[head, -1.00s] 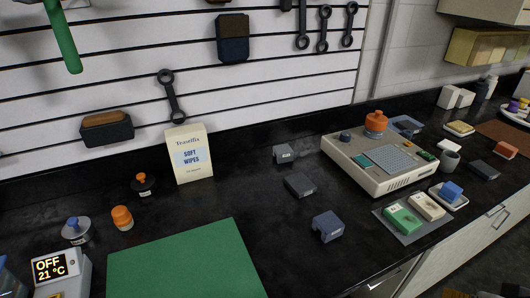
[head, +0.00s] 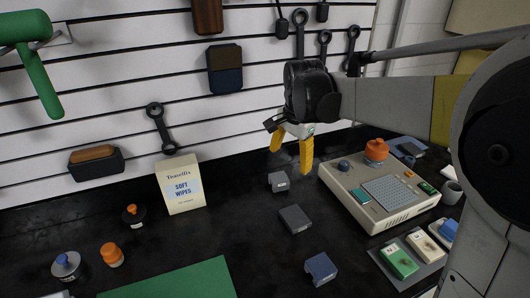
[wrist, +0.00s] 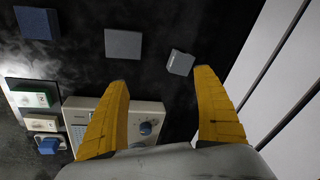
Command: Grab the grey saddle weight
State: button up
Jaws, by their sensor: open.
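Three block-like weights lie in a row on the black counter. A small light-grey block (head: 279,182) with a pale label is farthest back and also shows in the wrist view (wrist: 180,62). A wider flat dark-grey block (head: 295,219) lies in front of it, and in the wrist view (wrist: 123,43) it is left of the small one. A blue-grey block (head: 320,268) is nearest. I cannot tell for certain which grey block is the saddle weight. My gripper (head: 291,162) is open and empty, its yellow fingers pointing down above the small block, apart from it.
A beige device (head: 375,206) with an orange knob stands right of the blocks. A wipes box (head: 181,186) stands at left by the slatted wall. A green mat (head: 180,281) lies at front left. Tools hang on the wall behind my gripper.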

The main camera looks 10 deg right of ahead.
aim_at(279, 177)
jog(key=w+f+m, duration=0.2)
jog(key=w+f, duration=0.1)
jog(key=f, duration=0.1)
jog(key=w+f+m+g, duration=0.1)
jog(key=w+f+m, duration=0.1)
jog(key=w+f, duration=0.2)
jog(key=w+f+m+g+p, duration=0.1)
jog(key=w+f, duration=0.3)
jog(key=shift+f+m, duration=0.2)
jog(key=shift+m, duration=0.2)
notch_tip(279, 177, down, 6)
jog(key=shift+s+r+b, duration=0.1)
jog(key=shift+r+b, duration=0.05)
jog(key=shift+b, duration=1)
jog(key=shift+r, duration=0.1)
jog(key=c, duration=1.5)
